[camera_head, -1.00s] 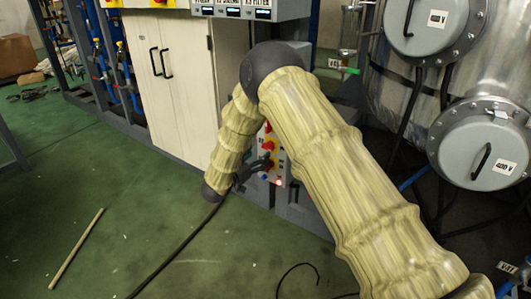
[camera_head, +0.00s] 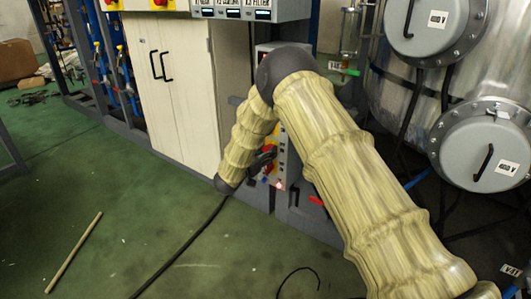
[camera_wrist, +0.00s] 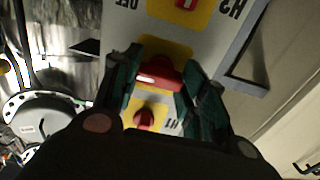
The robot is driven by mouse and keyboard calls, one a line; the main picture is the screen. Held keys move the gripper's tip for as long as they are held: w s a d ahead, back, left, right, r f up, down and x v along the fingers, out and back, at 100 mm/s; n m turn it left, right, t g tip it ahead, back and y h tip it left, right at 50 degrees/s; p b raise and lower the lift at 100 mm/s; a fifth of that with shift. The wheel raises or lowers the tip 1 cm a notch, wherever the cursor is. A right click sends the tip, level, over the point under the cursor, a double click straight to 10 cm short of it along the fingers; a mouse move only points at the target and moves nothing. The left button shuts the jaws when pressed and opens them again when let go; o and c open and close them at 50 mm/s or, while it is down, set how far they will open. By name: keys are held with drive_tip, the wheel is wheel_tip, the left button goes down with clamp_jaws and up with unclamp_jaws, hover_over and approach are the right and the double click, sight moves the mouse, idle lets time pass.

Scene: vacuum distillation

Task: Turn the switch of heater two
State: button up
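In the wrist view the switch panel (camera_wrist: 212,45) shows upside down, with red knobs on yellow plates. A middle red knob (camera_wrist: 155,74) lies between the dark green fingers of my gripper (camera_wrist: 156,70). The fingers are apart, one on each side of it and very near. I cannot tell whether they press on it. A lower red knob (camera_wrist: 145,118) sits beside a label that reads like H1. Another red knob (camera_wrist: 187,3) is at the top edge, near a label like H3. In the head view my gripper (camera_head: 262,158) is at the panel (camera_head: 282,165), partly hidden by my arm.
A cream cabinet (camera_head: 180,90) stands left of the panel. A large metal vessel (camera_head: 405,95) with round grey covers (camera_head: 485,145) is to the right. A black cable (camera_head: 185,250) and a wooden stick (camera_head: 75,252) lie on the green floor, which is otherwise largely open at left.

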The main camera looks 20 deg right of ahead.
drive_tip(key=shift+c, duration=1.4)
drive_tip(key=shift+r+p, duration=0.1)
drive_tip(key=shift+p, duration=0.3)
drive_tip(key=n+p, duration=0.1)
drive_tip(key=p, duration=0.1)
drive_tip(key=shift+r+n+p, duration=0.15)
drive_tip(key=shift+n+p, duration=0.15)
drive_tip(key=shift+n, duration=0.1)
drive_tip(key=n+p, duration=0.5)
drive_tip(key=p, duration=0.1)
drive_tip(key=n+p, duration=0.1)
drive_tip(key=n, duration=0.1)
drive_tip(key=n+p, duration=0.2)
drive_tip(key=n, duration=0.1)
drive_tip(key=shift+f+n, duration=0.2)
drive_tip(key=shift+n, duration=0.1)
drive_tip(key=n+p, duration=0.2)
drive_tip(key=n, duration=0.3)
drive_tip(key=shift+f, duration=0.1)
drive_tip(key=shift+n, duration=0.4)
